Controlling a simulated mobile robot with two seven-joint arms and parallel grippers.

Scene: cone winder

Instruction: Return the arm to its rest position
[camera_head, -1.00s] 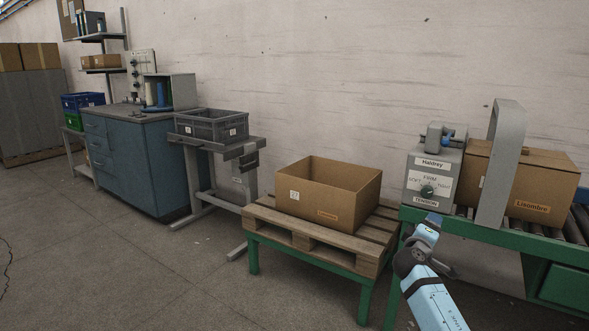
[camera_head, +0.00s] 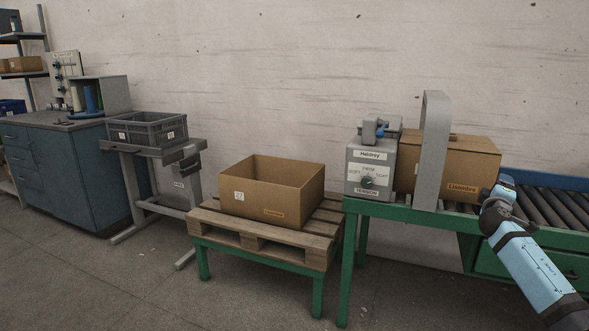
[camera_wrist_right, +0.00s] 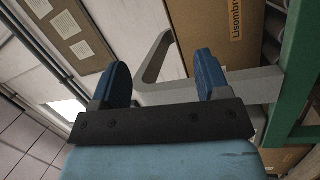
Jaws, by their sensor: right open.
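My right arm reaches in from the lower right of the head view. Its gripper (camera_head: 505,183) is in front of the right end of the closed carton (camera_head: 470,165) marked Lisombre; I cannot tell the gap between them. In the right wrist view the two blue fingers of this gripper (camera_wrist_right: 163,76) stand wide apart with nothing between them. Beyond them show the grey arch (camera_wrist_right: 155,65) and the Lisombre carton (camera_wrist_right: 228,30). My left gripper is not in view.
The grey tension unit (camera_head: 370,165), arch (camera_head: 433,150) and carton stand on a green-framed roller conveyor (camera_head: 545,208). Left of it, an open carton (camera_head: 272,193) sits on a wooden pallet (camera_head: 262,242). A grey crate (camera_head: 146,130) and a blue cabinet (camera_head: 65,170) stand further left.

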